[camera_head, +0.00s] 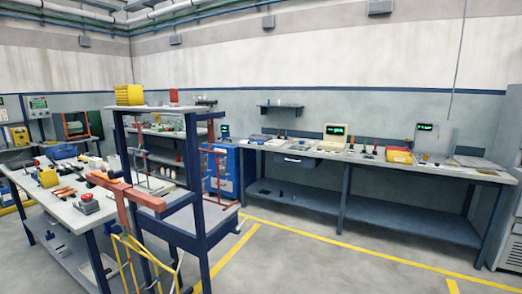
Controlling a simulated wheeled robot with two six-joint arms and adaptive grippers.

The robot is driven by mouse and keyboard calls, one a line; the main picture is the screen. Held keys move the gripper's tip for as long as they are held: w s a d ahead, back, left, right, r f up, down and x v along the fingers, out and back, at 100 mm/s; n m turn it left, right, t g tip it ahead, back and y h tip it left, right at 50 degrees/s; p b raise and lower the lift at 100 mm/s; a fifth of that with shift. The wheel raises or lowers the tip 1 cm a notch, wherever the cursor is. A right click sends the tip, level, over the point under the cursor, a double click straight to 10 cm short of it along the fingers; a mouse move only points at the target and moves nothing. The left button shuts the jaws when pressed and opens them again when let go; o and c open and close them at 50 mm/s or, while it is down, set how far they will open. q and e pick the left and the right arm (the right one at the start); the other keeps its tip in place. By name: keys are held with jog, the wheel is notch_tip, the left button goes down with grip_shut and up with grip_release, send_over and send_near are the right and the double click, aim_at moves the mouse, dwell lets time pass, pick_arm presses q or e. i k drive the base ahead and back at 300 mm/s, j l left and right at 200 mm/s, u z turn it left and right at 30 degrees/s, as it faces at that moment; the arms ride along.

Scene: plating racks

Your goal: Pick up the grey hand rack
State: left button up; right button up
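No gripper of mine shows in the camera_head view. I cannot clearly pick out a grey hand rack. A dark blue shelf frame (194,190) stands left of the middle, with thin upright racks on and around its middle shelf. A red rack (216,170) stands at the right side of that shelf. A large orange-red rack (126,192) is in front of its left side. A yellow wire rack (128,262) is below that, near the floor. Some thin pale uprights inside the frame are too small to identify.
A long workbench (295,150) with instruments runs along the back wall. A cluttered table (88,218) is at the left. A blue cabinet (226,172) stands behind the frame. Yellow lines (330,248) mark open grey floor at the centre and right.

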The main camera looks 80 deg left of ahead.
aim_at(138, 124)
jog(key=k+j, duration=0.45)
jog(key=j, duration=0.2)
jog(key=k+j, duration=0.4)
jog(key=j, duration=0.25)
jog(key=k+j, duration=0.45)
jog(key=j, duration=0.2)
jog(key=k+j, duration=0.4)
jog(key=j, duration=0.25)
jog(key=k+j, duration=0.45)
jog(key=j, duration=0.2)
jog(key=k+j, duration=0.4)
jog(key=j, duration=0.3)
jog(key=k+j, duration=0.45)
jog(key=j, duration=0.2)
jog(key=k+j, duration=0.4)
jog(key=j, duration=0.25)
jog(key=z, duration=0.05)
